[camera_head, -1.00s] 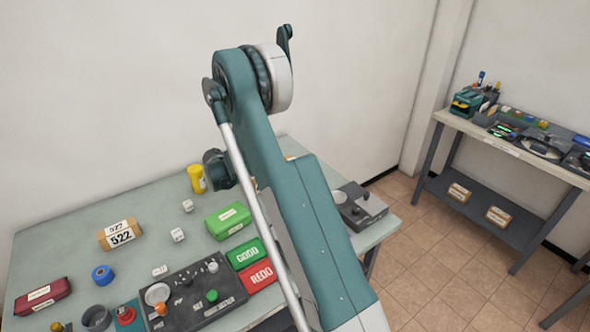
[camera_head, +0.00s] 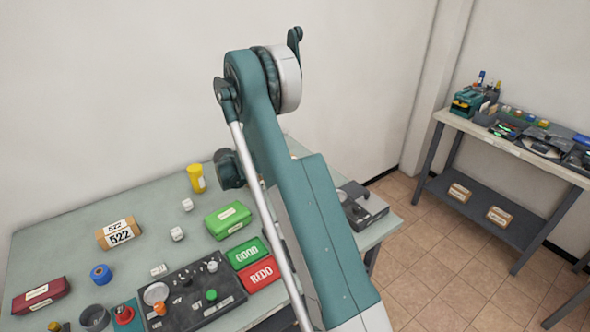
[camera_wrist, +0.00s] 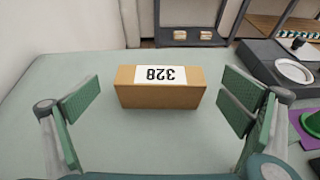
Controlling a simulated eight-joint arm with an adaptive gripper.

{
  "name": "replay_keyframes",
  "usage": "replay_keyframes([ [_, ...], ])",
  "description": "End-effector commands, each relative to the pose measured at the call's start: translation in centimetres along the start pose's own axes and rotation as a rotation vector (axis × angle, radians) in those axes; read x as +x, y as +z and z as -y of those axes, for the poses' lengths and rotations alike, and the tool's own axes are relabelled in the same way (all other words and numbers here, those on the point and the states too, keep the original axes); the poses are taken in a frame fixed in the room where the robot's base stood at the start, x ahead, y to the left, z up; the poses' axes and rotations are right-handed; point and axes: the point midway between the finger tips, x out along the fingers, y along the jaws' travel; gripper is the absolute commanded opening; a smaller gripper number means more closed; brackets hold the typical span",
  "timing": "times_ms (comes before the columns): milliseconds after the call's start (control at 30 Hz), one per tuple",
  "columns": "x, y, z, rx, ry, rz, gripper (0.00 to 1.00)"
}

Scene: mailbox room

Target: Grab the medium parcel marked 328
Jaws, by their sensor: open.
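The parcel marked 328 (camera_wrist: 160,95) is a brown box with a white label on its top edge, and the number reads upside down in the wrist view. It rests on the pale green table (camera_wrist: 105,155). My gripper (camera_wrist: 160,102) is open, with one green-padded finger to the left of the parcel and one to the right, both apart from it. The parcel is ahead of the gripper, between the lines of the fingers. In the head view my arm hides the parcel and the gripper is not visible.
A brown parcel marked 522 (camera_head: 119,233) lies at the left of the table. A green box (camera_head: 228,220), a yellow cup (camera_head: 196,178) and a control panel (camera_head: 185,290) stand nearer the arm. A dark device (camera_wrist: 285,68) sits to the right of parcel 328.

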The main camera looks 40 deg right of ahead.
Motion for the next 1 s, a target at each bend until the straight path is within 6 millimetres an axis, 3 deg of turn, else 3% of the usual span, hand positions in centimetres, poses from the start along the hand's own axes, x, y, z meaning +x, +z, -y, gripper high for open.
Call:
replay_keyframes([
  [100, 1.6, -0.1, 0.1, 0.001, -0.003, 0.0, 0.99],
  [333, 3.4, 0.0, 0.1, 0.0, -0.001, 0.0, 0.99],
  [900, 3.5, 0.0, 0.1, 0.0, -0.001, 0.0, 0.99],
  [1000, 3.5, 0.0, 0.1, 0.0, -0.001, 0.0, 0.89],
])
